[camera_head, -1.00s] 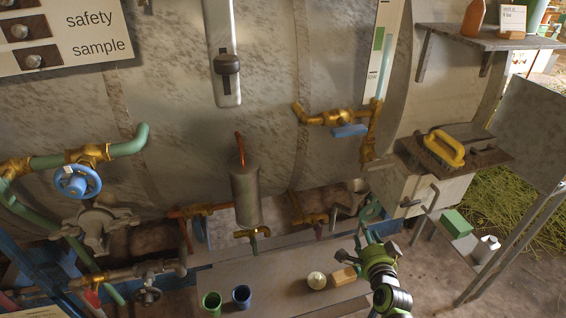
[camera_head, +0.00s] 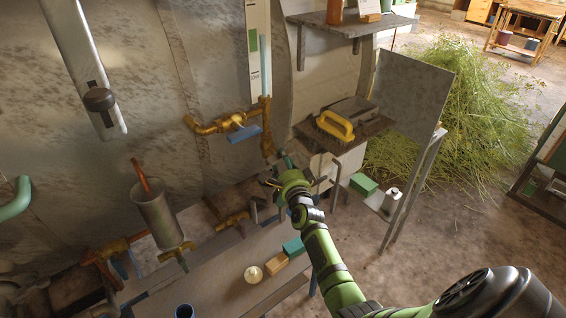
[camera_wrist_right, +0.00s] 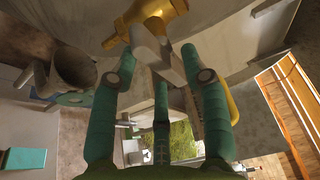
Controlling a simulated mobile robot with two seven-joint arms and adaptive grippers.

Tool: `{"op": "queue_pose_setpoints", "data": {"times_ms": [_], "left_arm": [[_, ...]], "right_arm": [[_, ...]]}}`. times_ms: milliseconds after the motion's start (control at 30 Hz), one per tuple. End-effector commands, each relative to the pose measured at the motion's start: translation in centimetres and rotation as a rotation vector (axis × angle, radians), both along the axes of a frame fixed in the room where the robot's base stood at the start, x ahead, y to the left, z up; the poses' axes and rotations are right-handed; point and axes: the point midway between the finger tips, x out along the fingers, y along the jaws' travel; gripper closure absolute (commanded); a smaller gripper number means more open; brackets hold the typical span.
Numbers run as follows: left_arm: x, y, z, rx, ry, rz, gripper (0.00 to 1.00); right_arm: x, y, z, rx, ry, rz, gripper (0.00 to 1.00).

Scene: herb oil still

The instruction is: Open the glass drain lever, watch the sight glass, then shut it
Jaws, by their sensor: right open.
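The sight glass (camera_head: 263,68) is a pale upright tube beside a scale with a green band, on the still's wall in the head view. Brass fittings (camera_head: 267,143) sit at its lower end, with a blue lever (camera_head: 244,134) on the pipe to their left. My right gripper (camera_head: 277,172) is just below these fittings. In the right wrist view its green fingers (camera_wrist_right: 158,58) are open on either side of a grey lever (camera_wrist_right: 150,45) on a brass valve (camera_wrist_right: 150,14). Contact cannot be told. In the head view my gripper hides this lever. My left gripper is not in view.
A shelf with a yellow-handled brush (camera_head: 335,125) stands close to the right of my gripper.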

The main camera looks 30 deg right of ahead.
Motion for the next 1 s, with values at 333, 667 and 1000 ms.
{"op": "queue_pose_setpoints", "data": {"times_ms": [333,667,1000], "left_arm": [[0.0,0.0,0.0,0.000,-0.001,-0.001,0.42],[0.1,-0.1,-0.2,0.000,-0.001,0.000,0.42],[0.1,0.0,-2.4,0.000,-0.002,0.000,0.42]], "right_arm": [[0.1,0.0,0.0,-0.001,0.001,0.001,0.90],[0.1,0.0,-0.1,-0.008,0.001,0.001,1.00],[0.1,-0.1,-0.6,-0.150,-0.012,0.001,1.00]]}}
